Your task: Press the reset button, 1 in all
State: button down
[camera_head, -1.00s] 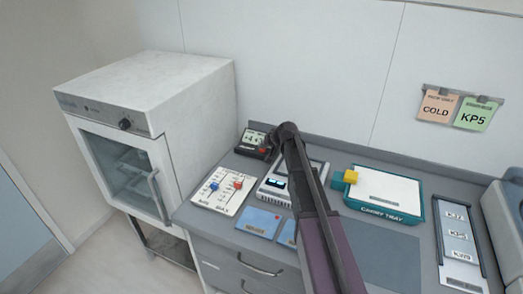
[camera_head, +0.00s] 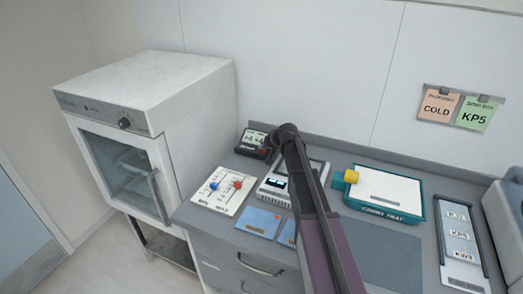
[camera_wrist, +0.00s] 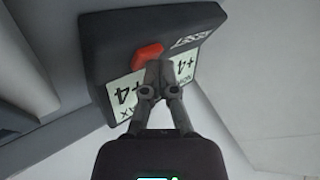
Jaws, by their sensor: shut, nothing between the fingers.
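The reset button (camera_wrist: 148,54) is a red button on a small dark box (camera_wrist: 105,40) with a "RESET" label and "+4" displays, seen close up in the wrist view. In the head view this box (camera_head: 254,143) stands at the back left of the counter, partly behind my arm. My gripper (camera_wrist: 158,66) is shut and empty. Its fingertips are right beside the red button and overlap the display face in the picture; I cannot tell whether they touch the button. In the head view my gripper's tips are hidden behind my arm.
A panel with blue and red sliders (camera_head: 211,200) lies in front of the box. A grey device (camera_head: 270,192) is beside my arm. A teal carry tray (camera_head: 422,200) and a label rack (camera_head: 461,272) are to the right. A white cabinet (camera_head: 195,95) stands left.

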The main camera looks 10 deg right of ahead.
jog(key=shift+r, duration=0.15)
jog(key=shift+r+p, duration=0.8)
jog(key=shift+p, duration=0.2)
jog(key=shift+r+p, duration=2.5)
jog(key=shift+s, duration=0.1)
jog(key=s+f+g, duration=0.1)
jog(key=s, duration=0.5)
jog(key=s+a+f+n+g+h, duration=0.1)
jog(key=s+f+g, duration=0.1)
jog(key=s, duration=0.5)
jog(key=s+a+f+n+g+h, duration=0.1)
jog(key=s, duration=0.6)
jog(key=shift+s+a+f, duration=0.1)
jog(key=shift+s+f, duration=0.1)
jog(key=s+g+h, duration=0.1)
jog(key=s, duration=0.4)
jog(key=s+d+f+g+h, duration=0.1)
jog(key=s, duration=0.4)
jog(key=s+g, duration=0.1)
jog(key=s, duration=0.5)
jog(key=shift+s+d+f+n+g+h, duration=0.1)
jog(key=shift+d+f+n+g+h, duration=0.05)
jog(key=shift+d+n+g+h, duration=0.2)
